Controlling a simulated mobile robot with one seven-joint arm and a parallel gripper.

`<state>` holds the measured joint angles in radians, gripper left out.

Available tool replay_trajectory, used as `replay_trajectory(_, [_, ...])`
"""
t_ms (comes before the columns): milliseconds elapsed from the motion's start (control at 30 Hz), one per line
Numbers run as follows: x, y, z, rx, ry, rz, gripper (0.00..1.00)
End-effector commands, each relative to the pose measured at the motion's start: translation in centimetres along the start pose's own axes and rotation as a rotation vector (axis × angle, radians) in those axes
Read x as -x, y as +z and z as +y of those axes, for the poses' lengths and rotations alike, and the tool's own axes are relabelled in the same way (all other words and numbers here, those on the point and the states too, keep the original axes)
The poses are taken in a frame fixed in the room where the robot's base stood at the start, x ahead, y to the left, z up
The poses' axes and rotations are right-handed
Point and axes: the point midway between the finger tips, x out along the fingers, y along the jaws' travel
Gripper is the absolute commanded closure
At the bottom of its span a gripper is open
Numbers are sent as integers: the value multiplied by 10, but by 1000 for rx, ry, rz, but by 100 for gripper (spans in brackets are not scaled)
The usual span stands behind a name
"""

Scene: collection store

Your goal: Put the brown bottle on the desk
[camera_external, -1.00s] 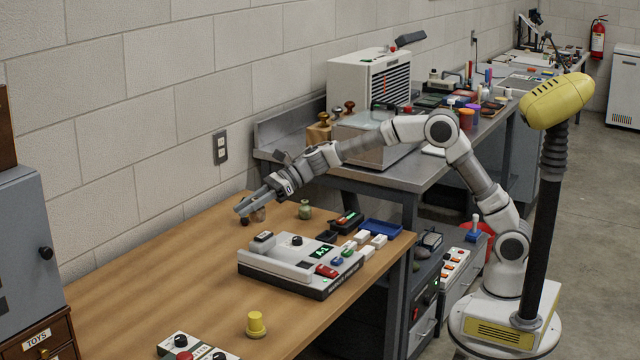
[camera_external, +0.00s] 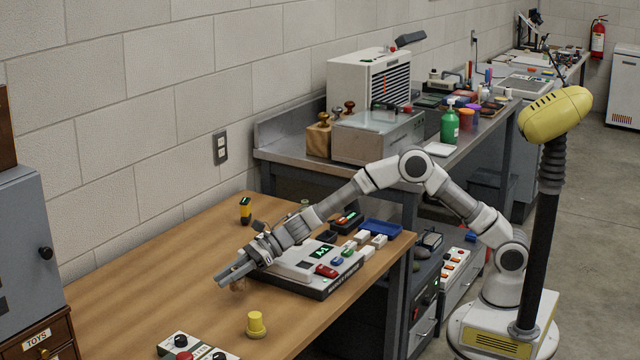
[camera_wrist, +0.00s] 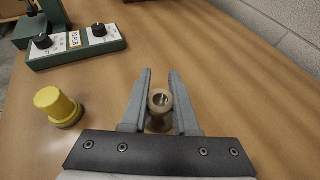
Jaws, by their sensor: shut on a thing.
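The small brown bottle (camera_wrist: 160,102) is upright between the two fingers of my gripper (camera_wrist: 160,76) in the wrist view. My gripper is shut on it. In the external view my gripper (camera_external: 224,281) is low over the front middle of the wooden desk (camera_external: 140,280). The brown bottle (camera_external: 238,286) shows just under the fingers, mostly hidden by them. I cannot tell whether its base touches the desk.
A yellow knob-like object (camera_external: 256,324) stands nearby toward the front. A control box (camera_external: 190,347) lies at the front edge. A white console (camera_external: 310,265) is right of my gripper. A black-and-yellow item (camera_external: 245,210) stands at the back. The desk's left part is clear.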

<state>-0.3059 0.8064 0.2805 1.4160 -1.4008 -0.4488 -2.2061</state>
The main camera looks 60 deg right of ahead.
Motion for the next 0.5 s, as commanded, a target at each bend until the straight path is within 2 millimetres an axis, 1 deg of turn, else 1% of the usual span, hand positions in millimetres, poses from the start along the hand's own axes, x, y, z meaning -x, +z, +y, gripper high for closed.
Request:
replay_trajectory(33, [-4, -1, 2, 0, 0, -1, 100])
replay_trajectory(167, [-8, -8, 3, -1, -1, 1, 100])
replay_trajectory(333, [-18, -32, 3, -2, 0, 1, 100])
replay_trajectory(400, [-21, -39, 3, -2, 0, 1, 100])
replay_trajectory(500, [-21, -38, 3, 0, -1, -1, 100])
